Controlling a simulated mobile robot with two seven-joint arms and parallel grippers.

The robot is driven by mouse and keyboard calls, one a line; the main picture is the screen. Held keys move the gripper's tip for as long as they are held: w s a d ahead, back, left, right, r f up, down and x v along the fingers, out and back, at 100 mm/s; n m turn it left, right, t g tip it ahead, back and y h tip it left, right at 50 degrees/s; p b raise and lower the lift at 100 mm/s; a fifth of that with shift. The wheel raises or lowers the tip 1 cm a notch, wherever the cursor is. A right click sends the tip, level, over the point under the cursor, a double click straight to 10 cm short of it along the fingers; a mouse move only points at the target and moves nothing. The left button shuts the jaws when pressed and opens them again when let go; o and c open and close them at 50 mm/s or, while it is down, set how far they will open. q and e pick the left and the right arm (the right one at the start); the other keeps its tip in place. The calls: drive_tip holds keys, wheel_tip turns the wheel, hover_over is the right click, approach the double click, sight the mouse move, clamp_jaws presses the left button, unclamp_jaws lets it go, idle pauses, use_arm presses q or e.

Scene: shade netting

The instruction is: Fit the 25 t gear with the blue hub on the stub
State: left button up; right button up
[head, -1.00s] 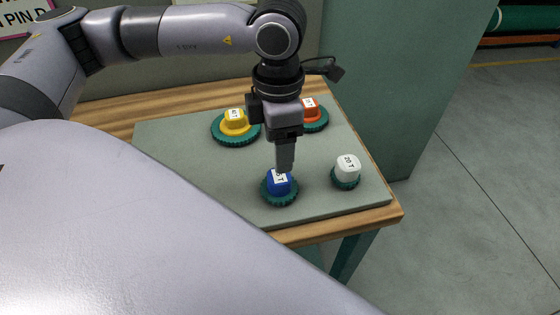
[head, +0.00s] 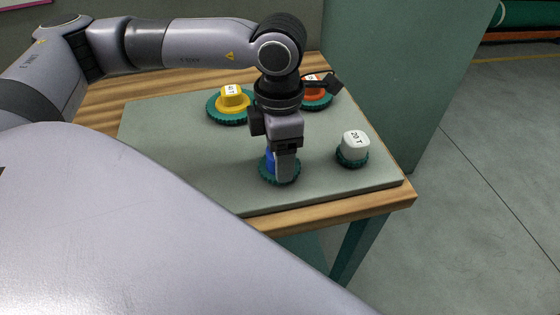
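The gear with the blue hub (head: 270,161) lies on the grey-green mat (head: 185,160), near its front edge. Its teal toothed rim (head: 265,175) shows below the hub. My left gripper (head: 284,168) points straight down at this gear, with a finger in front of the hub and hiding much of it and its label. I cannot tell whether the fingers press on the hub or only stand around it. The gear appears to rest on the mat. No stub is visible. My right gripper is not in view.
On the mat are a gear with a yellow hub (head: 232,97), one with an orange hub (head: 315,86), partly behind my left wrist, and one with a white hub marked 20 T (head: 354,146). A green cabinet (head: 425,70) stands right of the wooden table (head: 330,208).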

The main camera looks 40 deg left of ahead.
use_arm(q)
drive_tip(key=shift+b, duration=0.3)
idle(0.5)
drive_tip(key=shift+r, duration=0.1)
clamp_jaws()
drive_tip(key=shift+r+p, duration=0.45)
drive_tip(key=shift+r, duration=0.45)
drive_tip(key=shift+r+p, duration=1.15)
drive_tip(key=shift+r, duration=0.95)
drive_tip(key=shift+r, duration=0.1)
drive_tip(key=shift+r+p, duration=1.1)
drive_tip(key=shift+r, duration=0.8)
